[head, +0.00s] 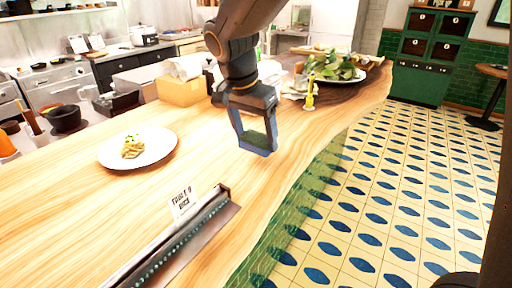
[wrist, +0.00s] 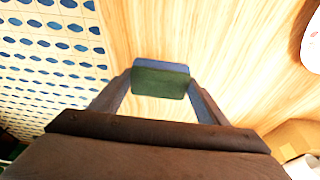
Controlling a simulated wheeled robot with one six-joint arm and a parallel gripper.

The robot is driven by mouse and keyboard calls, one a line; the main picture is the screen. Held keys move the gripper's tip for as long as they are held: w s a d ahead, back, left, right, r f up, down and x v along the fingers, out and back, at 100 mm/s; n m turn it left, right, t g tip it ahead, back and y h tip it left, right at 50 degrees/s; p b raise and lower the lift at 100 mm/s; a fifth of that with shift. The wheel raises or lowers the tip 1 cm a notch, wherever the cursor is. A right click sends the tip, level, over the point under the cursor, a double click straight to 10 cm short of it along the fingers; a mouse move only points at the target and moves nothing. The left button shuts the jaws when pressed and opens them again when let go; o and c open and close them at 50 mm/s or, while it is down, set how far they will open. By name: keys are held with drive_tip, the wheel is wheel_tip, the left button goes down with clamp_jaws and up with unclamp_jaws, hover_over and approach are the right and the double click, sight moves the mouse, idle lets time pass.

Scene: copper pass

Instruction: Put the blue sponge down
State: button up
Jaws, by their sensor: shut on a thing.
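The blue sponge (wrist: 160,67) shows in the wrist view as a small block with a blue side and a dark green side. It sits between the fingertips of my gripper (wrist: 159,82), which is shut on it. In the head view my gripper (head: 257,146) points down over the wooden counter (head: 110,215), near its right edge. The sponge (head: 258,141) shows there as a dark green and blue block between the fingers. I cannot tell whether the sponge touches the counter.
A white plate with food (head: 158,153) lies to the left. A metal rail with a ticket card (head: 185,200) is in front. A box (head: 182,91), a yellow bottle (head: 310,97) and a dark platter of greens (head: 345,77) stand behind. Bare wood lies between plate and gripper.

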sight(256, 150)
drive_tip(key=shift+f+p, duration=0.35)
drive_tip(key=shift+f, duration=1.7)
drive_tip(key=shift+f, duration=0.2)
drive_tip(key=o, duration=1.2)
drive_tip(key=shift+r, duration=0.1)
drive_tip(key=b+v, duration=0.2)
drive_tip(key=v, duration=1)
drive_tip(key=shift+r, duration=0.1)
